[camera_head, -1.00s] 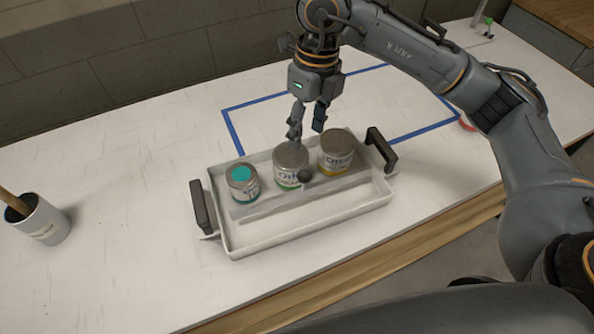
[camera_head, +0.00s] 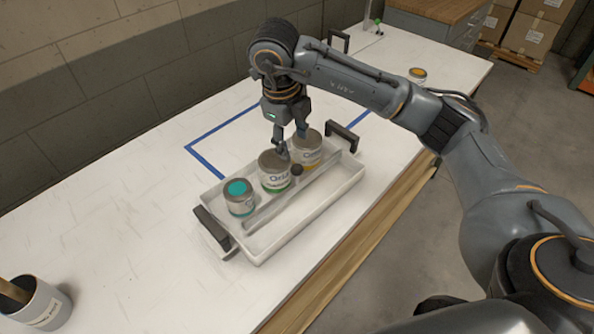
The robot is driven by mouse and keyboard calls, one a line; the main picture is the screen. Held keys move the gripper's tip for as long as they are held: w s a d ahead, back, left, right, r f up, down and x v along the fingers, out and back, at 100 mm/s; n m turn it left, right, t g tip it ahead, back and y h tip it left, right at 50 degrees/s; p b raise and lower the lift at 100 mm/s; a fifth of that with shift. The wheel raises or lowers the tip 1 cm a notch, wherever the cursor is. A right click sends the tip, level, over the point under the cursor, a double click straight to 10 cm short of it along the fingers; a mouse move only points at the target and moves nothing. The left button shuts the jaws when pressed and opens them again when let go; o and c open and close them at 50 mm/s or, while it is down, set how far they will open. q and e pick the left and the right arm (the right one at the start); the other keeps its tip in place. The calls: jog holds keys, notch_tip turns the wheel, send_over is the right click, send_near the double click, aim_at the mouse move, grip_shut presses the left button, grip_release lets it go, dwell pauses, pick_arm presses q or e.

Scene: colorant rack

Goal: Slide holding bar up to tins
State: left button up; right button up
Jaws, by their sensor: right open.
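A white tray (camera_head: 262,258) with two dark handles stands on the table. Three tins stand in it in a row along its far side: a teal-topped tin (camera_head: 240,198), a middle tin with a green band (camera_head: 274,172) and a tin with a yellow band (camera_head: 307,150). The light grey holding bar (camera_head: 262,216) runs lengthwise on their near side, with a dark round knob (camera_head: 297,170) near its middle. Whether the bar touches the tins I cannot tell. My right gripper (camera_head: 291,142) is open, pointing down at the middle and yellow-banded tins, behind the knob. My left gripper is out of view.
Blue tape (camera_head: 205,161) marks a rectangle on the white table behind the tray. A cup with a wooden handle in it (camera_head: 45,305) stands at the lower left. A small orange-topped container (camera_head: 417,74) is beyond my right arm.

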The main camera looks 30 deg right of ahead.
aim_at(297, 166)
jog(key=f, duration=0.3)
jog(key=shift+d+f, duration=0.2)
jog(key=shift+f, duration=0.2)
jog(key=f, duration=0.2)
jog(key=f+p, duration=0.1)
jog(key=f, duration=0.1)
jog(key=d+f, duration=0.1)
jog(key=f, duration=0.1)
jog(key=shift+w+f, duration=0.25)
jog(key=shift+w, duration=0.15)
jog(key=shift+f, duration=0.4)
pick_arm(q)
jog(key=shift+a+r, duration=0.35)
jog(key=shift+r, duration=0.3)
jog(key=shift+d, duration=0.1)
pick_arm(e)
jog(key=shift+c, duration=0.2)
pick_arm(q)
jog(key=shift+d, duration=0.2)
pick_arm(e)
grip_shut()
